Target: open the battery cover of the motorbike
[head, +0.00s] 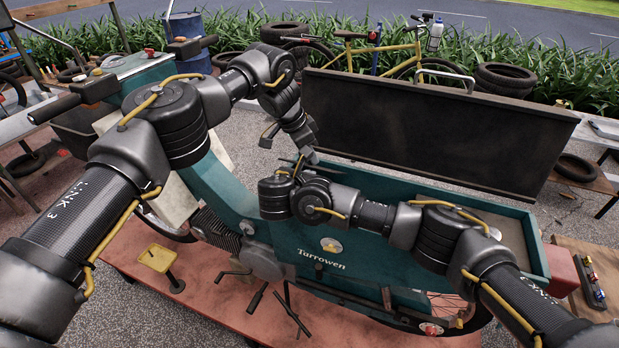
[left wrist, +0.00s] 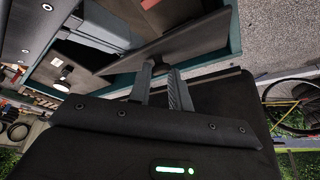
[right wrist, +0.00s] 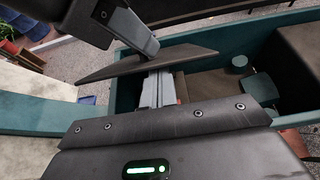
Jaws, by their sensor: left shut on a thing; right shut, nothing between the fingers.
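The teal motorbike (head: 380,275) stands with its large black lid (head: 430,115) raised, leaving the body compartment open. A thin dark panel, seemingly the battery cover (right wrist: 180,58), is tilted above the compartment; it also shows in the left wrist view (left wrist: 200,32). My left gripper (left wrist: 160,68) is shut on the panel at its edge. My right gripper (right wrist: 158,78) is shut and empty, its fingertips just under the panel; I cannot tell whether they touch it. In the head view, my right wrist hides its fingers and the panel shows only as a thin dark edge.
Inside the compartment are a small teal cylinder (right wrist: 239,61) and a teal block (right wrist: 262,90). The compartment's teal wall (right wrist: 290,20) and the raised lid bound the space. The handlebar (head: 60,105) is at the left. A red platform (head: 140,245) lies under the motorbike.

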